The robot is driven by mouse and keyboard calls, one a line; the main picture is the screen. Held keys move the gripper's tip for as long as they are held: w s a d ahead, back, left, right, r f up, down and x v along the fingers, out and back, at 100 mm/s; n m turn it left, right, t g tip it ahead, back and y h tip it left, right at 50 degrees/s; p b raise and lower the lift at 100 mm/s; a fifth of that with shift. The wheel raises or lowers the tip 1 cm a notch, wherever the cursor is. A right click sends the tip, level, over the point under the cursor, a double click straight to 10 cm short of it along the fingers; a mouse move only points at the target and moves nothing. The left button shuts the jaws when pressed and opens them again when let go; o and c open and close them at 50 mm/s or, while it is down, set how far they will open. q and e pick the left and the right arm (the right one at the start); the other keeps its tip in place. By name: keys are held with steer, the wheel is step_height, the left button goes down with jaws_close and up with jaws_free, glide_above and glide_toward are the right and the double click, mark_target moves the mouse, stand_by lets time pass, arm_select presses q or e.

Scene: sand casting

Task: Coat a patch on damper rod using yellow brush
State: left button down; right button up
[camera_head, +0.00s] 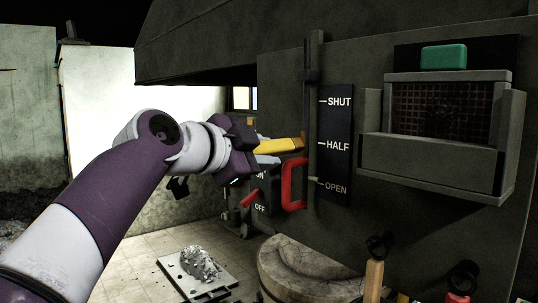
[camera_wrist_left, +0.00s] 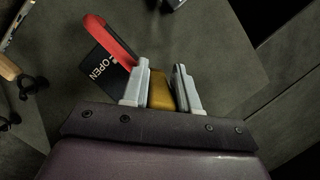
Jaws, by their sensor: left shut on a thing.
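My left gripper (camera_head: 268,153) is shut on the yellow brush (camera_head: 283,145), whose far end points right towards the damper rod. In the left wrist view the brush (camera_wrist_left: 160,92) lies between the two grey fingers. The damper rod (camera_head: 307,105) is a dark upright bar on the furnace front, with a red handle (camera_head: 293,185) low down. The brush's end is at or very near the rod; I cannot tell whether they touch. The red handle also shows in the left wrist view (camera_wrist_left: 108,38). My right gripper is not in view.
A black plate (camera_head: 336,145) reads SHUT, HALF and OPEN beside the rod. A grey box with a grille (camera_head: 440,112) juts out at right, a green block (camera_head: 443,57) on top. An ON/OFF switch panel (camera_head: 262,195) sits below my gripper. Handled tools (camera_head: 374,280) stand at bottom right.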

arm_select(q)
steer(key=shift+w+a, duration=0.35)
steer(key=shift+w, duration=0.2)
steer(key=shift+d, duration=0.15)
steer(key=s+a+b, duration=0.2)
steer(key=s+a, duration=0.1)
steer(key=a, duration=0.2)
steer(key=shift+s, duration=0.3)
